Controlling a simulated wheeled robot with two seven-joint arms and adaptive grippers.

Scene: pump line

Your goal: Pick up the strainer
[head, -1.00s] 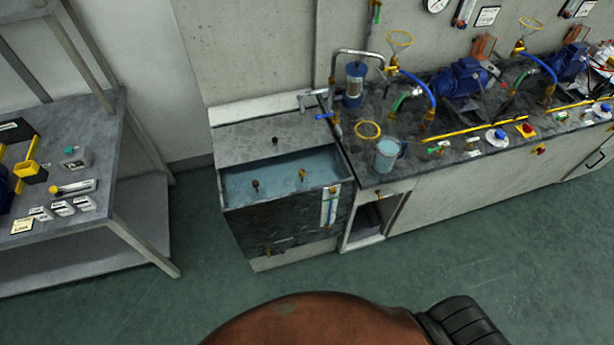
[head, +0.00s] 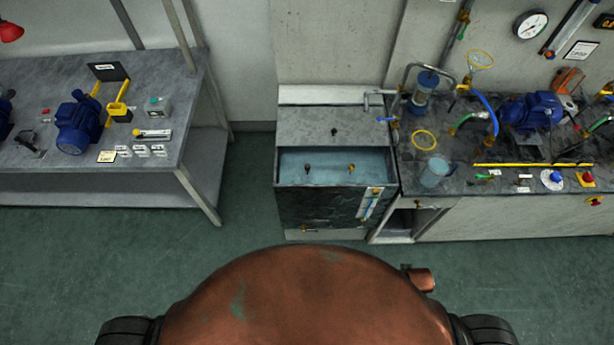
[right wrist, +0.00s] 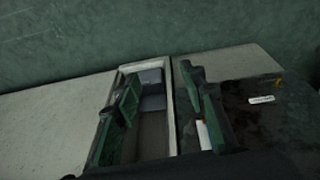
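No thing in view is plainly marked as the strainer. A yellow-rimmed ring (head: 424,139) lies on the dark counter (head: 455,168), and a yellow-rimmed mesh funnel (head: 481,60) stands on a fitting behind it. I cannot tell whether either is the strainer. In the right wrist view, the two dark green fingers of my right gripper (right wrist: 160,98) are spread apart with nothing between them. An open cabinet bay shows beyond them. Neither gripper shows in the head view. My left gripper is in no view.
A water-filled tank (head: 330,166) stands left of the counter. A clear beaker (head: 434,172) and a blue pump (head: 530,112) are on the counter. A grey bench (head: 185,128) with a blue motor (head: 78,122) is at left. Green floor (head: 250,225) between them is clear.

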